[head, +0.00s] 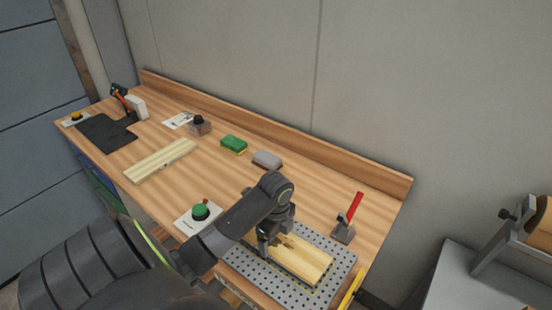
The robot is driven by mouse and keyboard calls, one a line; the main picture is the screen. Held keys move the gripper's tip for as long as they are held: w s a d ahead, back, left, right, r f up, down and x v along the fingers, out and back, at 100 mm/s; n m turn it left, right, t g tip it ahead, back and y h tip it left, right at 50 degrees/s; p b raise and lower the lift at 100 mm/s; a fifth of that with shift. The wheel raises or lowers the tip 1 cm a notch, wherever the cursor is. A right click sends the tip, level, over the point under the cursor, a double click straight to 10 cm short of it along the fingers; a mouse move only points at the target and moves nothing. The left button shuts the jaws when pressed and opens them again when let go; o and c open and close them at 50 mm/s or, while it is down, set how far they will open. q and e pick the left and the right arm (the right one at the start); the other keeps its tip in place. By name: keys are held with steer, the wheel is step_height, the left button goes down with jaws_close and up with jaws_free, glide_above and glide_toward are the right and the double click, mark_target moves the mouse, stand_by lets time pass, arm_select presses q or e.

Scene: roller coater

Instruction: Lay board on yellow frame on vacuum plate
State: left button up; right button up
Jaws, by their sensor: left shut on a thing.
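A pale wooden board (306,262) is over the grey perforated vacuum plate (337,259) at the near right end of the bench. My left gripper (271,246) is shut on the board's left end. The board looks roughly flat and low over the plate; I cannot tell whether it touches it. The yellow frame on the plate is mostly hidden by the board and my gripper, so I cannot judge the alignment. My right gripper is not in view.
Another pale board (160,161) lies at the left of the bench. A green button panel (200,213) stands left of the plate, a red-handled tool (349,219) behind it. A green sponge (234,144) and grey block (267,160) lie farther back. A black mat (106,133) is far left.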

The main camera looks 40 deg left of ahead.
arm_select(q)
steer(key=shift+s+d+f, duration=0.1)
steer(key=shift+s+f, duration=0.05)
steer(key=shift+f, duration=0.9)
steer(key=o, duration=1.1)
steer(key=shift+c, duration=0.2)
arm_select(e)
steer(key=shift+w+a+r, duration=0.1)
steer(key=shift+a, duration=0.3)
arm_select(q)
steer(key=shift+r, duration=0.1)
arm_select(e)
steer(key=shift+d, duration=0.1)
